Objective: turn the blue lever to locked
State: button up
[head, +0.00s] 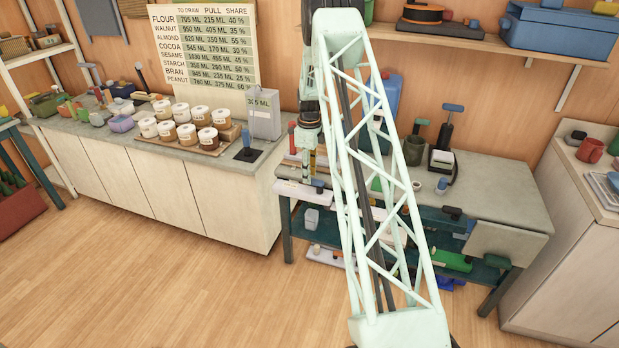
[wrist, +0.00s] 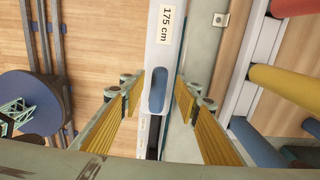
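A blue rounded bar (wrist: 157,90), which may be the blue lever, shows end-on to my camera in the wrist view. It lies along a white strip (wrist: 163,50) labelled "175 cm". My gripper (wrist: 161,86) is open, with one yellow-padded finger on either side of the bar and a gap to both. I cannot tell the height between them. In the head view my gripper (head: 309,172) points down over the left end of the bench, near a small blue piece (head: 319,186). Another upright blue handle (head: 246,136) stands on a dark plate on the left counter. No locked mark is readable.
The grey bench (head: 490,190) holds a black-and-blue upright tool (head: 446,130) and small items. Jars (head: 186,135) and a grey box (head: 264,115) stand on the left counter. Red and yellow cylinders (wrist: 285,88) lie right of my gripper. The floor in front is clear.

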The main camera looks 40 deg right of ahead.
notch_tip(320, 180, up, 10)
jog(key=shift+r, duration=0.15)
dwell(0.4)
jog(key=shift+a+r, duration=0.1)
dwell(0.6)
